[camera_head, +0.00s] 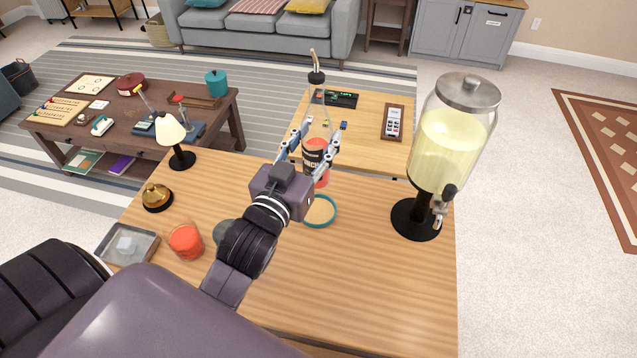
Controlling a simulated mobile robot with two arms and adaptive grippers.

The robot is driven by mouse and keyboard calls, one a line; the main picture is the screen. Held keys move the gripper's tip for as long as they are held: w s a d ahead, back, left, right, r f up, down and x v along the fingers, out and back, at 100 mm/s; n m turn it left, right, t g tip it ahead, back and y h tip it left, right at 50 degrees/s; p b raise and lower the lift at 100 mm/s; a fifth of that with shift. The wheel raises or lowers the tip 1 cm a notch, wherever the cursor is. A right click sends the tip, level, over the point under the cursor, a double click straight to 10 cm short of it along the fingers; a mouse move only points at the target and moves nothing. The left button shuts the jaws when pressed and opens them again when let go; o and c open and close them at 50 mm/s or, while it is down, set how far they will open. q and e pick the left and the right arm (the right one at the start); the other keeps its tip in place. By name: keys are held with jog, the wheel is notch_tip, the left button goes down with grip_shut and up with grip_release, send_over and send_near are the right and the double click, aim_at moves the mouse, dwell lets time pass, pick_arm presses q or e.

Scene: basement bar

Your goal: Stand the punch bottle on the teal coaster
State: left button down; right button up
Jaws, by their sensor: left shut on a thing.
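The punch bottle (315,146) is a clear bottle with a dark label, red liquid low inside and a black and metal pourer on top. My left gripper (318,150) is shut on the bottle around its label and holds it upright. The teal coaster (334,220) is a ring-edged disc with a tan middle on the wooden bar top. The bottle shows just behind the coaster in the picture. Part of the coaster is hidden by my gripper, and I cannot tell how high the bottle's base is. My right gripper is not in view.
A drink dispenser (452,140) with yellow liquid stands right of the coaster. The bar top (370,290) is clear in front.

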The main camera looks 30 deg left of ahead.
pick_arm(q)
notch_tip(320, 180, down, 11)
jog(key=shift+f+b, duration=0.2)
jog(key=shift+b, duration=0.15)
jog(key=shift+f, duration=0.15)
jog(key=c, duration=1.2)
grip_release()
jog(key=shift+f, duration=0.1)
jog(key=shift+o, duration=0.3)
